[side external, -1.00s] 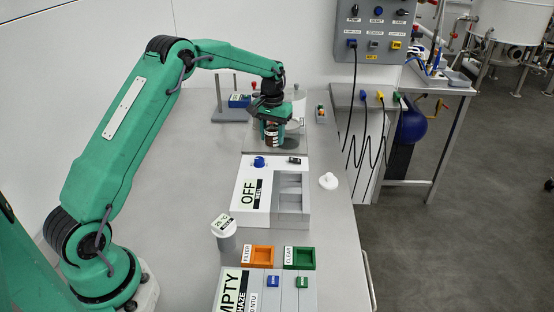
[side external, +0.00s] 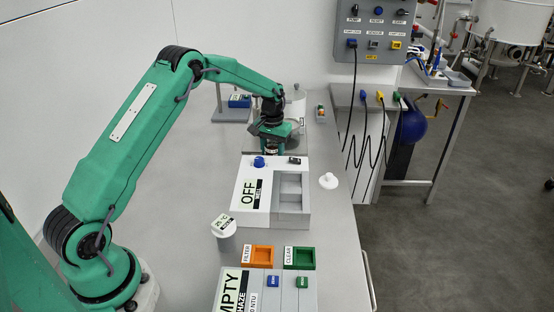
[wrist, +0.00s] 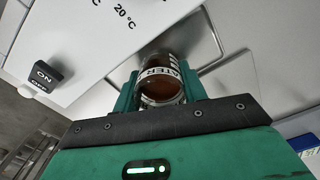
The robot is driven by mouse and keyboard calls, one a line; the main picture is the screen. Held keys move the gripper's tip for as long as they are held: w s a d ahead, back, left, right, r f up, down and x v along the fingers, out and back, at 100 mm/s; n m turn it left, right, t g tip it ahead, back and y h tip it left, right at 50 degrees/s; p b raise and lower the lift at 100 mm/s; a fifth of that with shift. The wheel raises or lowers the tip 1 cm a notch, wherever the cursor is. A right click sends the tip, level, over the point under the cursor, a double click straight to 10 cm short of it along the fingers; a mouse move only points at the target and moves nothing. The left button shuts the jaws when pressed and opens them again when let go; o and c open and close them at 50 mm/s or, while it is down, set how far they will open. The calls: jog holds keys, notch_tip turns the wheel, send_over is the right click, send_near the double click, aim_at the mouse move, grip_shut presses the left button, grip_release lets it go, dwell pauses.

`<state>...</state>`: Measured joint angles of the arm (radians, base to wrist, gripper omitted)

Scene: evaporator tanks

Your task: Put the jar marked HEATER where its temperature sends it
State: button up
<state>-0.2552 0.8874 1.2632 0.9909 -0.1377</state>
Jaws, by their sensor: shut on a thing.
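The jar (wrist: 160,82) is brown with a pale band whose visible letters end in "ATER". It sits between the green fingers of my gripper (wrist: 158,95) in the wrist view, and they are shut on it. In the side view my gripper (side external: 272,146) is low over the far part of the bench, behind the white box with an OFF display (side external: 249,190). There the jar is mostly hidden by the gripper, and I cannot tell whether it touches the surface below. A pale panel (wrist: 75,40) marked "20 °C" lies just beyond the jar in the wrist view.
An ON/OFF switch (wrist: 43,75) stands left in the wrist view. Nearer in the side view are a white container with a 25 °C display (side external: 225,236), an orange FILTER tray (side external: 246,262) and a green CLEAR tray (side external: 289,265). A white knobbed piece (side external: 328,181) lies to the right.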

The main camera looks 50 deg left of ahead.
jog(key=shift+f, duration=0.1)
jog(key=o, duration=1.1)
notch_tip(320, 180, up, 12)
jog(key=shift+r, duration=0.2)
dwell(0.6)
